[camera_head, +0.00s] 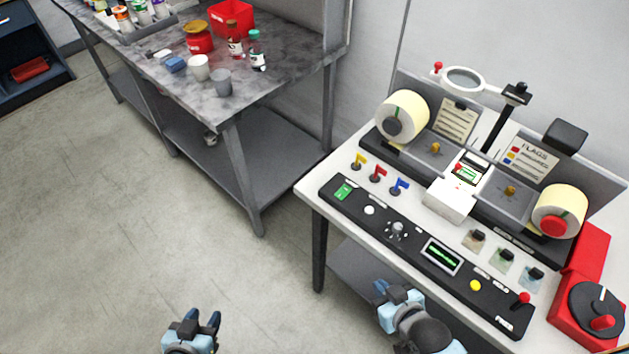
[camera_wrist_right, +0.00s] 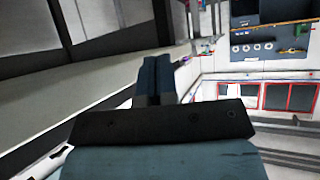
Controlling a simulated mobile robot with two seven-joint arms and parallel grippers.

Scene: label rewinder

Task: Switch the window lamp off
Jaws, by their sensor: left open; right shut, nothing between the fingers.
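The label rewinder stands on a white table at the right of the head view, with a black control panel (camera_head: 415,256) along its front. A small window (camera_head: 467,172) with a green and white label strip shows behind a white box (camera_head: 449,199). I cannot tell for sure which switch belongs to the window lamp. The panel carries a green rocker (camera_head: 343,192), a white button (camera_head: 369,210), a knob (camera_head: 397,231), a yellow button (camera_head: 475,285) and a red-tipped lever (camera_head: 524,297). My right gripper (camera_head: 390,289) is shut and empty, near the table's front edge. My left gripper (camera_head: 205,318) is open and empty over the floor.
Two label rolls (camera_head: 405,112) (camera_head: 560,205), three coloured flags (camera_head: 378,171) and a ring magnifier (camera_head: 464,80) surround the machine. A red crank box (camera_head: 590,290) is at the right. A grey workbench (camera_head: 185,70) with cups and bottles stands at upper left. The floor between is clear.

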